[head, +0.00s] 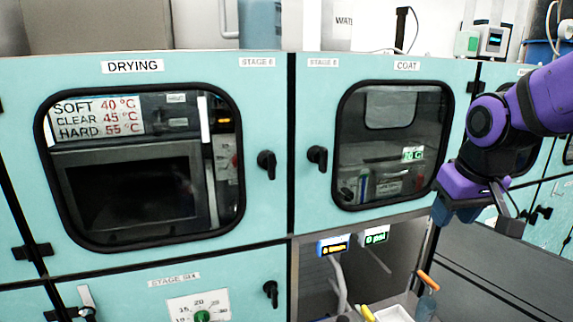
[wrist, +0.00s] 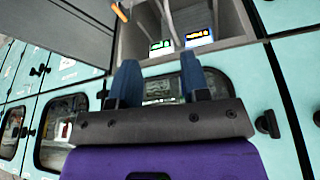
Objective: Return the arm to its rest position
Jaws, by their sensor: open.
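My purple and black arm reaches in from the right in the head view. My gripper (head: 470,214) hangs in front of the lower right corner of the COAT door (head: 325,103). In the wrist view my gripper (wrist: 158,78) shows two blue fingers set apart with nothing between them. The fingers point toward the open bay below the COAT door. I cannot tell from the head view how far the fingers are from the cabinet front.
The DRYING door (head: 265,100) is shut at the left, with a black handle (head: 267,164). The COAT handle (head: 317,157) sticks out. The open bay (head: 310,275) holds lit displays, hoses and an orange-handled tool (head: 428,280). Bins and devices stand on top of the cabinets.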

